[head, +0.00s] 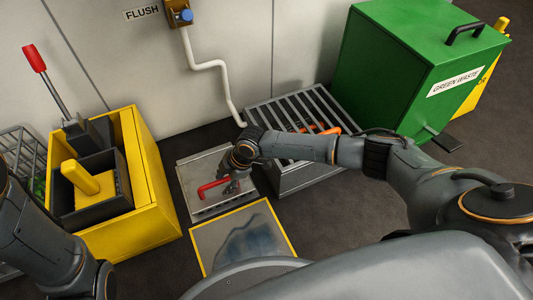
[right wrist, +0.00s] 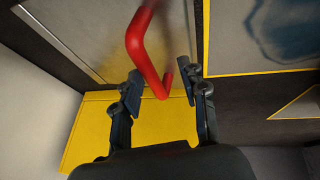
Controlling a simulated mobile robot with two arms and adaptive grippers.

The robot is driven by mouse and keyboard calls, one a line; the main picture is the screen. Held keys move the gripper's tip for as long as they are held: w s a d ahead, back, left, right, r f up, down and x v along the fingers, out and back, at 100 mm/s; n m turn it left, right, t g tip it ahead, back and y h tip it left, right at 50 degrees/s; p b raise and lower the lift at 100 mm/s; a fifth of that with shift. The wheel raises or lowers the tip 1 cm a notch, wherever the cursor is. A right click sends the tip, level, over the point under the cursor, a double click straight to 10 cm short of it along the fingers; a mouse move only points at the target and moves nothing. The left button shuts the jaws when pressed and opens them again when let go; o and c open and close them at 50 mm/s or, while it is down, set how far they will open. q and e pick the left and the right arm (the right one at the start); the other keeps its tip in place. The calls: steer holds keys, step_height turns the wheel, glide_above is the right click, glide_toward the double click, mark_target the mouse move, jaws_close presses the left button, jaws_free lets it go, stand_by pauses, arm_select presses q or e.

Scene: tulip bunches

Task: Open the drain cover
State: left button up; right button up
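The drain cover (head: 193,182) is a flat grey metal plate on the floor, with a red bar handle (head: 214,186) on top. It looks closed. My right gripper (head: 232,184) is over the cover, at the right end of the handle. In the right wrist view, the fingers (right wrist: 159,88) are apart and the red handle (right wrist: 148,62) runs between them. I see a gap to the handle on both sides. The cover's plate (right wrist: 75,28) shows behind it. Only part of my left arm shows in the head view; its gripper is out of frame.
A yellow cart (head: 150,180) with dark bins stands left of the cover. A yellow-edged panel (head: 221,255) with a bluish patch lies in front. A slatted metal grate (head: 318,103) and a green waste bin (head: 395,65) stand to the right. The wall is behind.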

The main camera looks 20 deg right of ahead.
steer(key=d+r+m+t+p, duration=0.1)
steer(key=d+r+m+p, duration=0.1)
steer(key=r+p, duration=0.7)
steer(key=d+r+m+t+p, duration=0.1)
steer(key=d+r+m+p, duration=0.15)
steer(key=r+p, duration=0.65)
steer(key=s+d+m+t+h+p, duration=0.1)
steer(key=s+d+m+p, duration=0.4)
steer(key=p, duration=1)
steer(key=shift+s+d+f+h+p, duration=0.25)
steer(key=shift+s+d+h+p, duration=0.2)
steer(key=shift+s, duration=0.55)
steer(key=shift+a, duration=0.1)
